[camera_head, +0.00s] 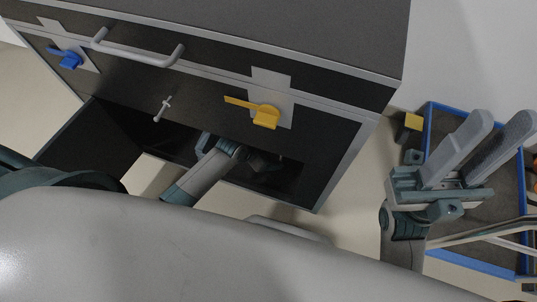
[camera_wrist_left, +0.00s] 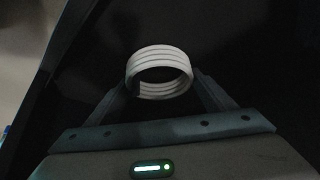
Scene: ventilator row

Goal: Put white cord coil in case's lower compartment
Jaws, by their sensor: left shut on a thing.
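The case (camera_head: 240,35) is a dark cabinet with pale edges. Its lower compartment (camera_head: 285,180) is open at the front and dark inside. My left gripper (camera_wrist_left: 160,88) is shut on the white cord coil (camera_wrist_left: 160,62), which shows as stacked pale rings between the fingers in the left wrist view. In the head view my left wrist reaches into the lower compartment; the fingers and coil are hidden there. Dark surfaces surround the coil in the wrist view; I cannot tell whether it touches the compartment floor. My right gripper (camera_head: 492,132) is open and empty, above a blue-edged tray.
The case front carries a grey handle (camera_head: 135,52), a blue latch (camera_head: 68,59), a yellow latch (camera_head: 264,115) and a small metal key-like piece (camera_head: 163,108). The blue-edged tray (camera_head: 427,128) is at the right, with a yellow-topped block (camera_head: 413,122) by its left edge.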

